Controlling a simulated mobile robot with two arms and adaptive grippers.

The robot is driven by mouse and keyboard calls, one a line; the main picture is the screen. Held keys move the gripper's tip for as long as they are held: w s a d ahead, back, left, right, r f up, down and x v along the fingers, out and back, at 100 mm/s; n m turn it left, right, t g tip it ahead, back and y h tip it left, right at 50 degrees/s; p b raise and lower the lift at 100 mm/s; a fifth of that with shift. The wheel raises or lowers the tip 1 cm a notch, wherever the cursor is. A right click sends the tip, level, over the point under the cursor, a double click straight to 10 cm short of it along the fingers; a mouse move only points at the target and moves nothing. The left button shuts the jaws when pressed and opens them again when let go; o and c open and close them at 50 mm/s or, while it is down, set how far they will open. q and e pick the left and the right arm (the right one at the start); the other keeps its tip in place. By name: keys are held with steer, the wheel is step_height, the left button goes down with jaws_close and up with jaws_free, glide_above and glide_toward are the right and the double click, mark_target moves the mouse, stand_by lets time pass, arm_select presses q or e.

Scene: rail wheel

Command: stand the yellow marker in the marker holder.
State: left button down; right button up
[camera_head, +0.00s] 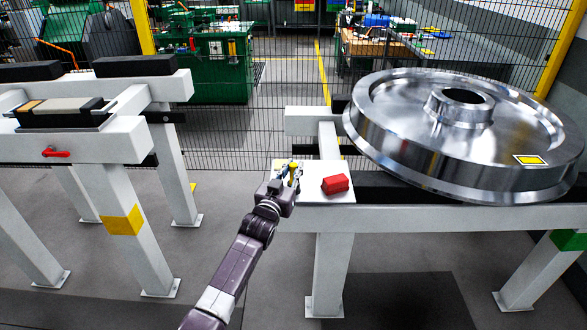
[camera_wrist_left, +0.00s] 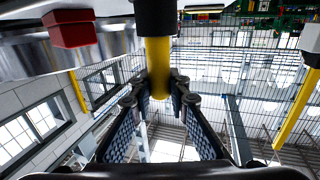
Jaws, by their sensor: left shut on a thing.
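The yellow marker (camera_head: 294,169) is between the fingers of my left gripper (camera_head: 290,173), which is shut on it near the left end of a white plate. In the left wrist view the marker (camera_wrist_left: 157,62), with a black end, runs roughly upright between the two fingers (camera_wrist_left: 158,92). A small red block (camera_head: 335,184) sits on the plate just right of the gripper; it also shows in the left wrist view (camera_wrist_left: 70,30). It may be the marker holder, but I cannot make out an opening. The gripper and the red block are apart. My right gripper is not in view.
The white plate (camera_head: 312,193) lies on a grey-white stand (camera_head: 332,255). A big steel rail wheel (camera_head: 400,125) rests right of the red block. Another stand (camera_head: 100,140) is at the left. A wire fence (camera_head: 215,140) runs behind.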

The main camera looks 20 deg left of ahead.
arm_select(q)
steer(key=c, duration=1.8)
jaws_free()
steer(key=shift+o, duration=0.2)
steer(key=s, duration=1.2)
steer(key=shift+a, duration=0.2)
steer(key=shift+f, duration=0.1)
